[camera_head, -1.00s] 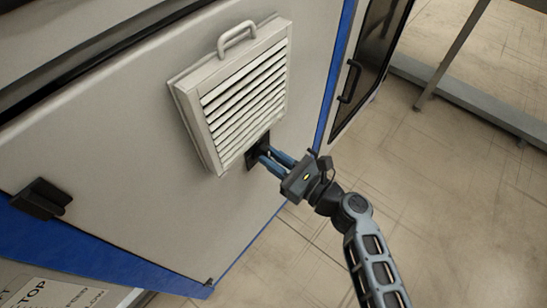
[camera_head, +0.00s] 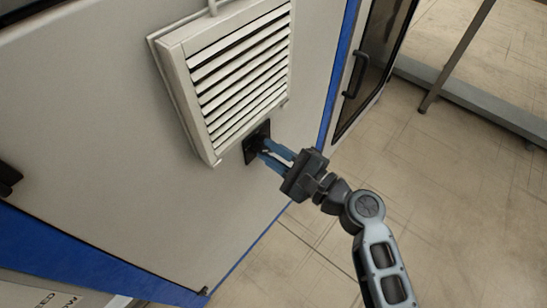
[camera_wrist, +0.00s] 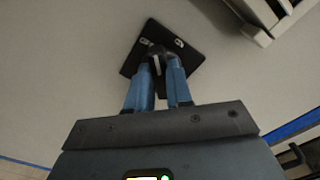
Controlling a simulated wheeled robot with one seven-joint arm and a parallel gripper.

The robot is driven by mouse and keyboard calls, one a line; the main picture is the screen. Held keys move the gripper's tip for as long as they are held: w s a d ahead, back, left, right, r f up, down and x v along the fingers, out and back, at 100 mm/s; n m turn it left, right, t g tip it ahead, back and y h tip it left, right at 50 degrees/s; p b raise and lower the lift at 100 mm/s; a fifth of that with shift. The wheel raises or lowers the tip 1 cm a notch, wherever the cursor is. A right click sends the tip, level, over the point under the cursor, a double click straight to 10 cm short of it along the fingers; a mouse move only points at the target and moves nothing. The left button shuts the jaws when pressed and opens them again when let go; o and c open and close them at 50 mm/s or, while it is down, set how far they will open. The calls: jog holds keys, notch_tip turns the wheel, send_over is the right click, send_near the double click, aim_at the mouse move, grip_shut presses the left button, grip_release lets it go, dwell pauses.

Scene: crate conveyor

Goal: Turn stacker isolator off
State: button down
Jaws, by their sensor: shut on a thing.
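The stacker isolator is a black square plate (camera_wrist: 189,53) with a dark rotary handle (camera_wrist: 157,61) on the pale cabinet panel. In the head view the isolator (camera_head: 251,149) sits just under the lower edge of the louvred vent. My gripper (camera_head: 264,151) reaches it from the right, its two blue fingers at the plate. In the wrist view my gripper (camera_wrist: 158,69) is shut on the handle, one finger on each side. Small pale markings show on the plate, too small to read. The fingers hide part of the handle.
A louvred vent cover (camera_head: 238,70) sticks out from the panel just above the isolator. A glass door with a black handle (camera_head: 355,75) is to the right, past a blue edge strip (camera_head: 341,72). Open tiled floor (camera_head: 450,200) lies at the right.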

jog(key=n+b, duration=0.4)
jog(key=shift+s+f+n, duration=0.1)
jog(key=shift+f+n, duration=0.2)
jog(key=shift+f, duration=0.1)
jog(key=n+b, duration=0.3)
jog(key=n, duration=0.1)
jog(key=shift+b, duration=0.35)
jog(key=shift+r, duration=0.1)
jog(key=c, duration=1)
grip_release()
jog(key=v, duration=0.7)
jog(key=shift+s+d, duration=0.25)
jog(key=shift+d, duration=0.05)
